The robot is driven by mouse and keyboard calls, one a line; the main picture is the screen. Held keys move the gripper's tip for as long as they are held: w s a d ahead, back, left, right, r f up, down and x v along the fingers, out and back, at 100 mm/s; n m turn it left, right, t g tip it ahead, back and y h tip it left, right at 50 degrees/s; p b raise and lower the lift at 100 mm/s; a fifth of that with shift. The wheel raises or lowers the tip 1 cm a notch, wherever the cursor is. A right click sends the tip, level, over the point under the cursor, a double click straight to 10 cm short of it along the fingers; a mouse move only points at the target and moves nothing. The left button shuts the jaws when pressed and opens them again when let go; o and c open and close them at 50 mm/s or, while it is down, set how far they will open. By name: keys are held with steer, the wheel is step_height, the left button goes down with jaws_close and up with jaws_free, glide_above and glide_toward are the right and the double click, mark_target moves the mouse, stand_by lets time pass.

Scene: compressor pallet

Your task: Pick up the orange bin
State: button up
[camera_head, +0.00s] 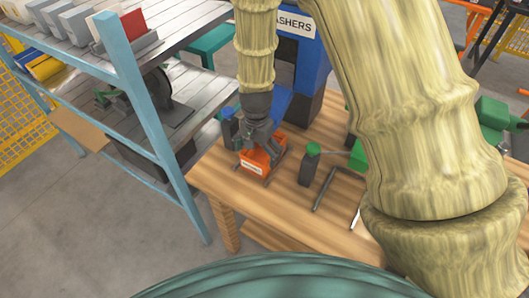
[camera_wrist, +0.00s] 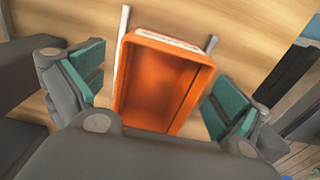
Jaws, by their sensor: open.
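The orange bin (camera_head: 256,161) stands on the wooden table, with a white label on its front. In the wrist view the orange bin (camera_wrist: 160,85) is seen from above and looks empty. My gripper (camera_head: 262,143) is right above and around the bin, pointing down. In the wrist view my gripper (camera_wrist: 155,97) is open, with one teal-padded finger on each side of the bin. Gaps show between the pads and the bin walls. The bin's lower end is partly hidden by my gripper's body.
The wooden table (camera_head: 240,197) also bears a dark bottle with a green cap (camera_head: 310,165) right of the bin. A blue rack labelled "ASHERS" (camera_head: 300,60) stands behind. A blue-framed shelf (camera_head: 150,110) is close on the left. Thin metal bars lie beside the bin.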

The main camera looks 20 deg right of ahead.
steer(key=shift+w+a+f+p, duration=0.1)
steer(key=shift+f+p, duration=0.7)
steer(key=shift+f, duration=1.65)
steer(key=c, duration=0.9)
